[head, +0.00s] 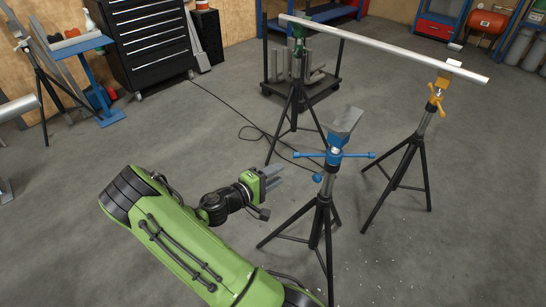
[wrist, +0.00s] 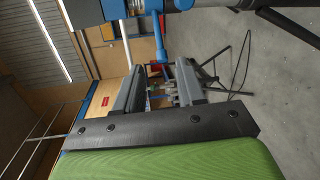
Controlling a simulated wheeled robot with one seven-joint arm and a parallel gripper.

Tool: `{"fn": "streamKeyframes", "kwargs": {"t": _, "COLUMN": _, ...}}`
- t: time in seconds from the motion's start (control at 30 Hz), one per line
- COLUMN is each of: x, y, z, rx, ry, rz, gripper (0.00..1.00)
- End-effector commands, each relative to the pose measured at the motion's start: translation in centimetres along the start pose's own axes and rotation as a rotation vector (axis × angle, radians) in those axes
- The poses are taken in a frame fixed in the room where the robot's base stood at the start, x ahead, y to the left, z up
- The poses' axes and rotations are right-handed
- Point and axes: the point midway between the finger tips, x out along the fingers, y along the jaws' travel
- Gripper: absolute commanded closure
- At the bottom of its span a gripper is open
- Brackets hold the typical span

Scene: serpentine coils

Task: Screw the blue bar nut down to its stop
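The blue bar nut (head: 335,157) sits around the upper column of the front tripod stand, below a grey tilted V-shaped head (head: 345,121). Its blue arms reach out left and right, and a shorter one with a round end points toward the camera. My gripper (head: 280,179) is left of the nut, apart from it, with its fingers pointing right. In the wrist view my gripper (wrist: 158,88) is open, with nothing between its two grey fingers. A blue arm of the nut (wrist: 159,42) shows just beyond the fingertips. The nut's threads cannot be made out.
A yellow-topped stand (head: 436,95) and a green-topped stand (head: 298,45) carry a long pale bar (head: 380,47) behind the nut. The front stand's black tripod legs (head: 318,222) spread below. A cable (head: 245,120) lies on the floor. Open floor surrounds the gripper's left.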

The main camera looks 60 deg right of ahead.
Motion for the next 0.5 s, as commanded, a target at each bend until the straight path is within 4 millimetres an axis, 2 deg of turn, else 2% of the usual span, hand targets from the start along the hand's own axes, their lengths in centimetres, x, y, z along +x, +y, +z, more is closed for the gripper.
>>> {"fn": "streamKeyframes", "kwargs": {"t": 0.17, "x": 1.1, "y": -0.1, "z": -0.1, "rx": -0.017, "ry": 0.005, "rz": 0.026, "gripper": 0.61}}
{"fn": "streamKeyframes", "kwargs": {"t": 0.27, "x": 3.0, "y": -0.1, "z": -0.1, "rx": -0.014, "ry": 0.002, "rz": 0.025, "gripper": 0.61}}
{"fn": "streamKeyframes", "kwargs": {"t": 0.5, "x": 9.1, "y": -0.1, "z": -0.1, "rx": -0.012, "ry": 0.002, "rz": 0.023, "gripper": 0.61}}
